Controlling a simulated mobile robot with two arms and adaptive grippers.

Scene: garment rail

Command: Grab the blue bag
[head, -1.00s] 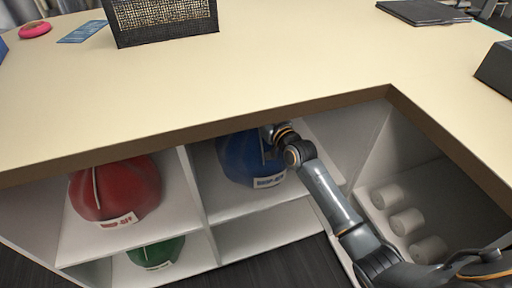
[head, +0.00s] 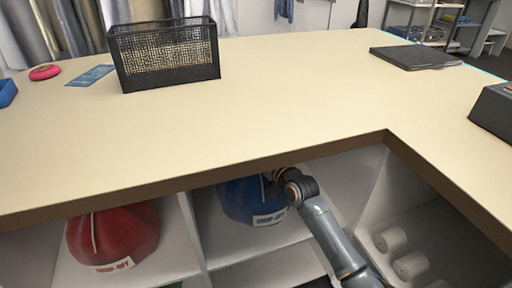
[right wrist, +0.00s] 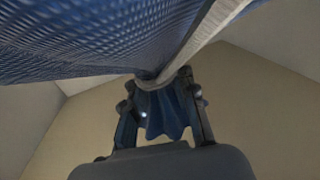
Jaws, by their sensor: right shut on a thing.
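The blue bag (head: 243,203) sits in a shelf compartment under the counter, with a white label on its front; its top is hidden by the counter edge. My right gripper (head: 272,183) reaches into that compartment at the bag's upper right side. In the right wrist view, my right gripper (right wrist: 165,105) is shut on the gathered neck of the blue bag (right wrist: 100,40), with loose blue cloth between its fingers. A pale strap runs up from the neck. My left gripper is in neither view.
A red bag (head: 112,236) sits in the compartment to the left, past a white divider (head: 190,232). The cream counter (head: 250,120) overhangs the shelves. A black mesh basket (head: 166,58), a dark folder (head: 415,57) and a dark box (head: 494,112) are on it. White rolls (head: 392,240) sit lower right.

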